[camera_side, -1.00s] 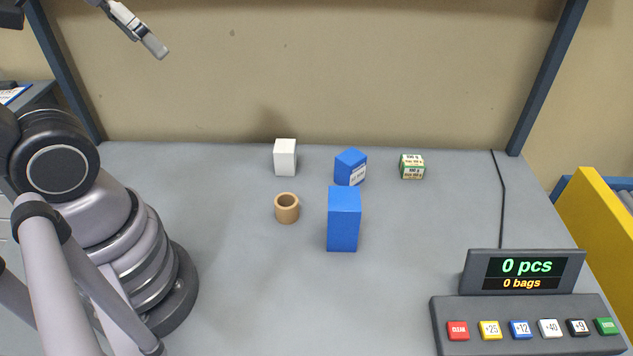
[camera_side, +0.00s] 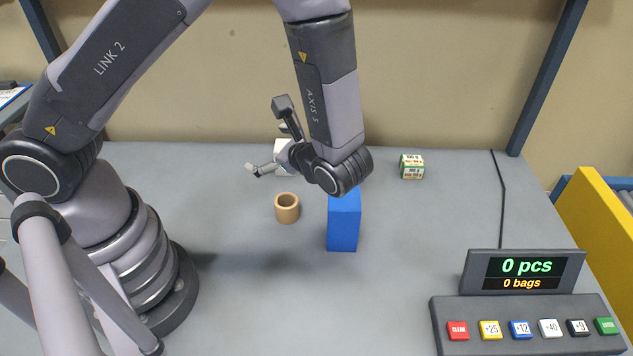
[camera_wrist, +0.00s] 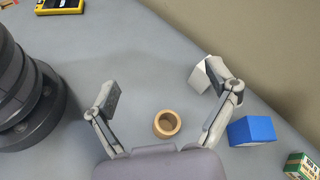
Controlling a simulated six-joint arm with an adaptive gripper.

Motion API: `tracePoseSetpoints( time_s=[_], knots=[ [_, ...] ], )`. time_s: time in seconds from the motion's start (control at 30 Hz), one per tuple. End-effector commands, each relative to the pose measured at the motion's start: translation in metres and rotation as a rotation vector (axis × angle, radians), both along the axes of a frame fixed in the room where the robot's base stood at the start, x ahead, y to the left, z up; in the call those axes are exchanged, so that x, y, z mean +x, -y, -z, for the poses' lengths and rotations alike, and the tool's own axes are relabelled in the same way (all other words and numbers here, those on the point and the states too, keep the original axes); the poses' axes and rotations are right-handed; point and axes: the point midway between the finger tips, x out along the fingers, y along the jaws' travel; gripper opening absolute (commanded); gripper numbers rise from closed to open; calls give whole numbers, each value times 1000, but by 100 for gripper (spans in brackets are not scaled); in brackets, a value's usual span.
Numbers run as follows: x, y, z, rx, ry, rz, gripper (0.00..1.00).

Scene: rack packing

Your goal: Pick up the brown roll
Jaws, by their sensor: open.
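The brown roll (camera_side: 287,208) stands upright on the grey table, left of the tall blue box, with its hollow top facing up. In the wrist view the roll (camera_wrist: 167,124) shows between the two spread fingers, nearer the palm edge of the picture. My gripper (camera_side: 268,137) is open and empty, above the table and just behind and above the roll in the side view. It also shows in the wrist view with its fingers wide apart (camera_wrist: 167,92). The roll is apart from both fingers.
A tall blue box (camera_side: 344,222) stands right of the roll. A white box (camera_side: 281,150) is partly hidden behind my gripper. A green-and-white box (camera_side: 412,166) stands at the back right. A keypad with display (camera_side: 520,300) is at front right. The front middle of the table is clear.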

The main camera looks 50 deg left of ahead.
Motion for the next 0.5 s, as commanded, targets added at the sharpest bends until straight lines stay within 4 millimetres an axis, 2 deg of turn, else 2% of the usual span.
tracePoseSetpoints(
  time_s=[0.03,0.17,0.3,0.4,0.5],
  knots=[
    [1,7,22,75,-44,83,86],
    [4,24,72,251,-120,307,86],
    [-1,35,124,408,-186,534,86],
    [-6,38,151,479,-214,650,86],
    [-10,39,166,517,-231,717,86]
  ],
)
